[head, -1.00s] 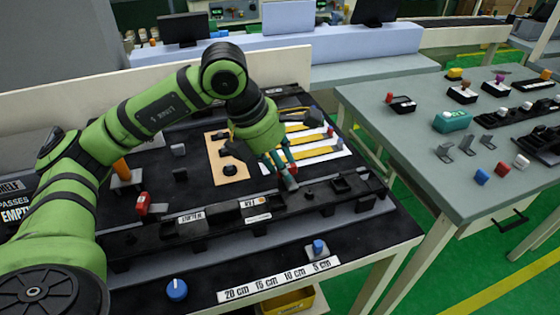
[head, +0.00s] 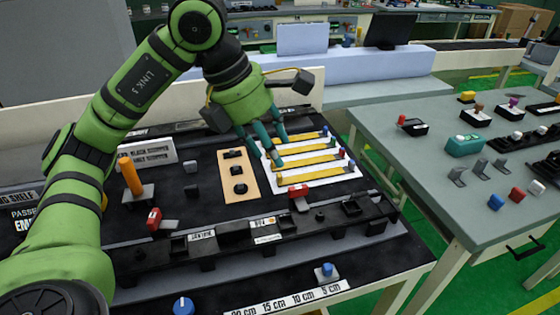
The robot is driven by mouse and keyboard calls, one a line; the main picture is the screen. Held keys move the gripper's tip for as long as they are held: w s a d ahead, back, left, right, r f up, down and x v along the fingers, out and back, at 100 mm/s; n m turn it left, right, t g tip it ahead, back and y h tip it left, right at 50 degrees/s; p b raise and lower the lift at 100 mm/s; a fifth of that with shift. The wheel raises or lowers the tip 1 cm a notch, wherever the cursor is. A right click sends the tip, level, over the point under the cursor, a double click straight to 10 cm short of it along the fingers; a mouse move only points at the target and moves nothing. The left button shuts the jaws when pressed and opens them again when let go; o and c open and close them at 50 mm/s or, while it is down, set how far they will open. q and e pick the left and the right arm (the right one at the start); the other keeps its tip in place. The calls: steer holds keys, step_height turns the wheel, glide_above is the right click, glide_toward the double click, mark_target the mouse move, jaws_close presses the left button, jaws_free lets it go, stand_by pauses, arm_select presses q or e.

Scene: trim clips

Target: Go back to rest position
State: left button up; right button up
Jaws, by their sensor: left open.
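My left gripper (head: 268,148) is above the black work table (head: 365,255), with its teal fingers spread apart and nothing between them. Its fingertips show over the left part of a white board with yellow strips (head: 318,158). A red clip (head: 298,191) stands on the black rail in front of the gripper, apart from its fingers. My left arm comes in from the left and rises over the table. My right gripper is not in the view.
A wooden plate with black knobs (head: 238,155) lies left of the white board. An orange-handled tool (head: 131,176) and a red clip (head: 154,219) stand farther left. A grey-green table (head: 400,150) with small parts stands at the right, across a gap.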

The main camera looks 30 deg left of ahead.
arm_select(q)
steer(key=shift+s+a+r, duration=0.15)
steer(key=shift+r, duration=0.4)
